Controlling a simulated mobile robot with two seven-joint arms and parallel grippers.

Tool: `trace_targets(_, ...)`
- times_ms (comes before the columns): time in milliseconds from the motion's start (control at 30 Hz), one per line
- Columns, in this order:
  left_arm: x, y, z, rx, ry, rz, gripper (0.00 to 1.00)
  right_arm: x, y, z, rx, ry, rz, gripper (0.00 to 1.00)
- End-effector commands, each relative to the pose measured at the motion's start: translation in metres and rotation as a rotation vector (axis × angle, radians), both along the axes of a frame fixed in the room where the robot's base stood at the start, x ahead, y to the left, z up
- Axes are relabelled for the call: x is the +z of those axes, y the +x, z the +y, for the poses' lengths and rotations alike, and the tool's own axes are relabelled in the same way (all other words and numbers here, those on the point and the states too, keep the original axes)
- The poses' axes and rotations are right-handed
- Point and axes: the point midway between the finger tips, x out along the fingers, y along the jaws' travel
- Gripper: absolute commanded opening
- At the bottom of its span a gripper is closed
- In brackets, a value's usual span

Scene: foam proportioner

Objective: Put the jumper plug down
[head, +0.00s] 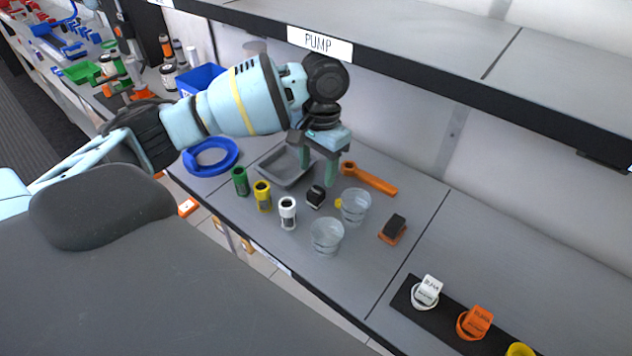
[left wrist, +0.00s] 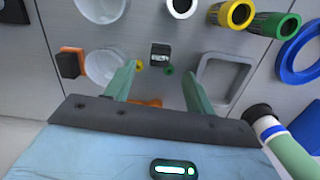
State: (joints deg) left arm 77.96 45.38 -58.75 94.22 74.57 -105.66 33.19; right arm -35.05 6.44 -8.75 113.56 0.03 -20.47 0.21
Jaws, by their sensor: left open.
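A small black block (head: 316,196), which looks like the jumper plug, sits on the grey bench between the white-topped cylinder and the clear cups. It also shows in the left wrist view (left wrist: 160,55), just beyond the fingertips and roughly between their lines. My left gripper (head: 317,170) hangs above the bench behind the block, fingers pointing down. Its two green fingers are spread with nothing between them, as the left wrist view (left wrist: 160,80) also shows. The gripper looks apart from the block. My right gripper is not in view.
Two clear cups (head: 327,236), an orange wrench (head: 369,179) and a grey tray (head: 284,167) stand close around. Green, yellow and white cylinders (head: 288,213) line the front. A shelf labelled PUMP (head: 319,44) overhangs the back.

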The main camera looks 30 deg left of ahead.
Motion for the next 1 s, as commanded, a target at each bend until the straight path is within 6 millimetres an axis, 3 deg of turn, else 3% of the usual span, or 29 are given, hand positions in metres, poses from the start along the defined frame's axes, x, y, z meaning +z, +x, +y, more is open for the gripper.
trace_targets(800, -0.001, -0.006, -0.002, -1.188, -0.068, -0.058, 0.55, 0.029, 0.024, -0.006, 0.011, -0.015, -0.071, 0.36)
trace_targets(1000, -0.001, -0.007, -0.002, -1.408, -0.070, -0.066, 0.55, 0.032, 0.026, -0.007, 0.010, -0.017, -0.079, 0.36)
